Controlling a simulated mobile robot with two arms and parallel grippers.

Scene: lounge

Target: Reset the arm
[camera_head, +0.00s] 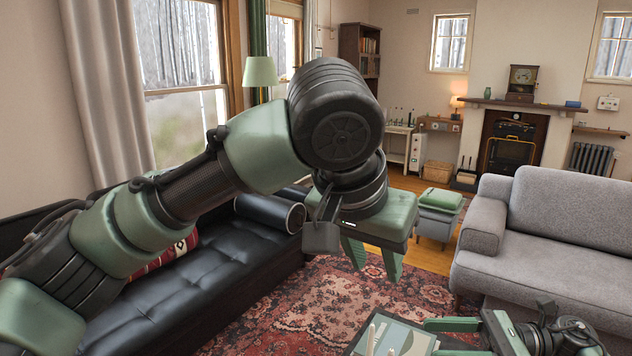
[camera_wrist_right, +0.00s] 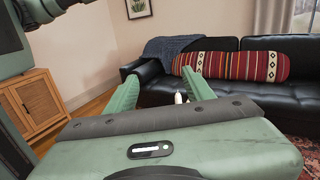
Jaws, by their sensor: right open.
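My left arm crosses the head view from the left. Its gripper (camera_head: 373,262) hangs over the patterned rug with two green fingers apart and nothing visible between them. My right gripper (camera_head: 431,338) is low at the right of the head view, pointing left beside a small tray-like surface (camera_head: 408,341). In the right wrist view its fingers (camera_wrist_right: 164,88) are spread wide. A small pale object (camera_wrist_right: 180,98) shows beyond the fingers, partly hidden by the gripper body. I cannot tell what it is.
A black leather sofa (camera_head: 190,285) stands at left, with a red patterned bolster (camera_wrist_right: 232,67) on it in the wrist view. A grey sofa (camera_head: 560,235) is at right. A footstool (camera_head: 437,215) stands farther back. The rug (camera_head: 290,318) shows open floor between the sofas.

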